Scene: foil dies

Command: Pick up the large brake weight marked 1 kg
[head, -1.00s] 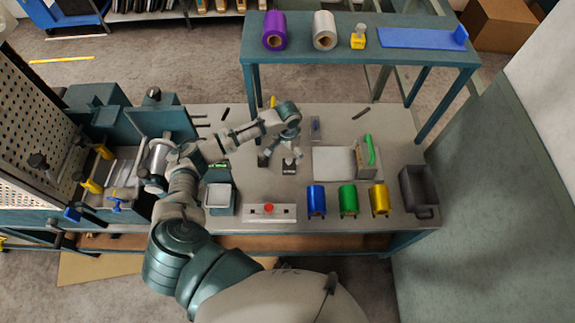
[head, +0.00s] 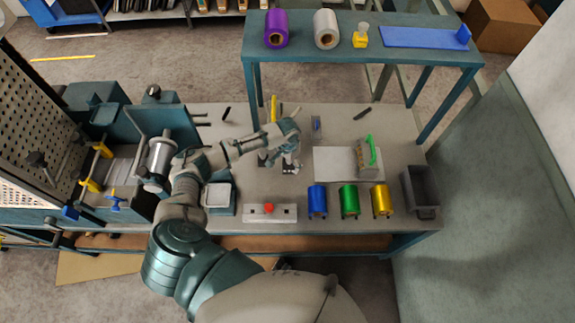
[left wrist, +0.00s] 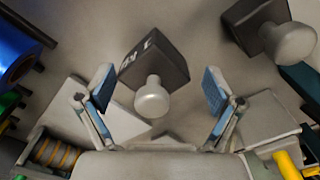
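A dark block weight with a pale round knob (left wrist: 153,66) shows in the left wrist view, between and just beyond my finger pads. It bears white characters, one perhaps a 1; the rest I cannot read. It also shows in the head view (head: 291,170), partly under the gripper. A second dark knobbed weight (left wrist: 256,24) is at the upper right of the left wrist view, left of the first in the head view (head: 263,160). My left gripper (left wrist: 158,92) is open, its fingers either side of the first weight's knob. It hovers above the bench in the head view (head: 282,160). My right gripper is out of view.
Blue (head: 317,201), green (head: 348,201) and gold (head: 381,201) foil rolls stand along the front right, beside a dark bin (head: 420,190). A box with a red button (head: 284,213) is in front. A raised shelf (head: 350,61) stands behind. A yellow upright thing (head: 273,110) is close behind the gripper.

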